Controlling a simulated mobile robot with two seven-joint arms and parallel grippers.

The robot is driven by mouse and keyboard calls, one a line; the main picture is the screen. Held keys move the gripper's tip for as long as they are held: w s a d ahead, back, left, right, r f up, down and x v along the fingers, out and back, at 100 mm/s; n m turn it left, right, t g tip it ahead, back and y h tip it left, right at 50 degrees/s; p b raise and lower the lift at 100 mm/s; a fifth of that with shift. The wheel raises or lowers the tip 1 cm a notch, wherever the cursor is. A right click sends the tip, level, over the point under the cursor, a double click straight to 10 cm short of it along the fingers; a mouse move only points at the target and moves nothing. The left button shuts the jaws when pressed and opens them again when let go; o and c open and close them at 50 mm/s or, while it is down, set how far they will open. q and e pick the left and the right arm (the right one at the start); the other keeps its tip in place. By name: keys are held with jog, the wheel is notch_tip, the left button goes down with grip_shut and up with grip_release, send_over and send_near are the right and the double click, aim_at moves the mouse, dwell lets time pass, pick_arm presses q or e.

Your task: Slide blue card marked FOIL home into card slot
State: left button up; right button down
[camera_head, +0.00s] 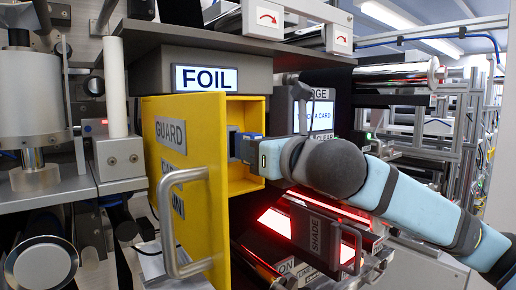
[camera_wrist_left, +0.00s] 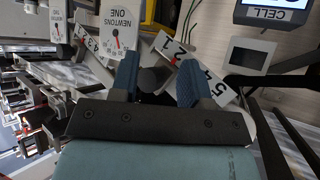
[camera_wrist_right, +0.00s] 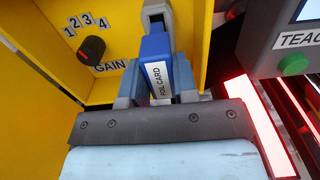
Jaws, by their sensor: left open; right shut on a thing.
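The blue card (camera_wrist_right: 155,50), with a white label reading FOIL CARD, is between the fingers of my right gripper (camera_wrist_right: 156,86) in the right wrist view. Its far end meets a grey slot piece (camera_wrist_right: 157,13) inside the yellow box; how deep it sits cannot be told. In the head view my right gripper (camera_head: 246,148) reaches into the yellow box (camera_head: 245,108) below the FOIL sign (camera_head: 205,78). My left gripper (camera_wrist_left: 158,84) shows only in its own wrist view, open, with a dark round part beyond its fingers.
The open yellow guard door (camera_head: 190,150) with its grey handle (camera_head: 168,222) stands left of my right gripper. A black GAIN knob (camera_wrist_right: 91,48) is beside the card. A green button (camera_wrist_right: 293,65) and glowing red strips lie to the right. NEWTONS dials (camera_wrist_left: 118,35) face my left gripper.

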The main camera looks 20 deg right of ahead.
jog(key=shift+p+x, duration=0.85)
jog(key=shift+x, duration=1.15)
jog(key=c, duration=0.8)
grip_release()
jog(key=shift+f, duration=0.1)
jog(key=shift+s, duration=0.1)
jog(key=b+v, duration=0.3)
jog(key=v, duration=1)
jog(key=shift+s, duration=0.3)
jog(key=shift+d, duration=0.1)
